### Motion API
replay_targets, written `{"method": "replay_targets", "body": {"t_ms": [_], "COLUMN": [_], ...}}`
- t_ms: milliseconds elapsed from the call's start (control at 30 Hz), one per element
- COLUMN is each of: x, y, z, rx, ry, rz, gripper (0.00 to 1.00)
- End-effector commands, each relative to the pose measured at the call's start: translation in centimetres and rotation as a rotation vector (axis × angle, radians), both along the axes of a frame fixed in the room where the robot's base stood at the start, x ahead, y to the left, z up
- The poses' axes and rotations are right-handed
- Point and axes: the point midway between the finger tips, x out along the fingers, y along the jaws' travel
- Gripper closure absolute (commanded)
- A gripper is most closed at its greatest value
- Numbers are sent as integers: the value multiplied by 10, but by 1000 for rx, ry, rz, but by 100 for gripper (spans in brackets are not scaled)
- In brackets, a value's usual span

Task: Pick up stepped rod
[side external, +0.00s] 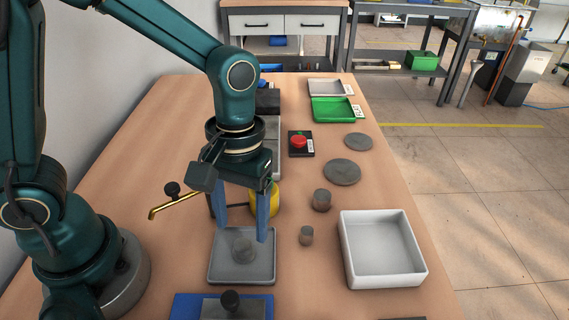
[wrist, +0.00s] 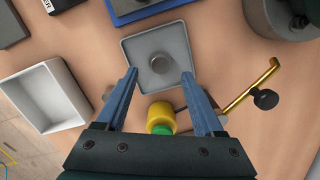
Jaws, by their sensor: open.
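A grey stepped rod (side external: 242,248), wider at its foot, stands on a square grey tray (side external: 218,277) on the table. In the wrist view the rod (wrist: 160,63) shows from above near the middle of the tray (wrist: 133,45). My gripper (side external: 243,235) is open, pointing down over the tray, with its two blue fingers apart. In the wrist view the fingertips (wrist: 160,73) lie to either side of the rod's near side. I see no contact with it, and cannot tell the exact height of the tips above the tray.
A white open box (side external: 382,250) stands right of the tray. Two small grey cylinders (side external: 306,235) (side external: 321,200) stand between. A yellow cylinder (wrist: 158,113) and a brass tube with a black knob (wrist: 250,90) are close to the fingers. A blue plate (side external: 190,306) lies in front.

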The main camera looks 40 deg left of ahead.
Motion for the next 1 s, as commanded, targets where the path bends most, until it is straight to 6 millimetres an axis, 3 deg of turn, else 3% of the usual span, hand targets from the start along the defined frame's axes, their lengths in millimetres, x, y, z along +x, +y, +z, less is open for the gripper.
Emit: {"method": "replay_targets", "body": {"t_ms": [300, 667, 800, 867, 1000], "x": [-5, -5, -5, -5, -5], "y": [-1, -2, -2, -2, -2], "z": [-37, -43, -43, -43, -42], "rx": [1, 0, 0, 0, 0], "ry": [3, -2, -2, -2, -2], "rz": [0, -1, -1, -1, -1], "gripper": [31, 31, 80, 100, 100]}}
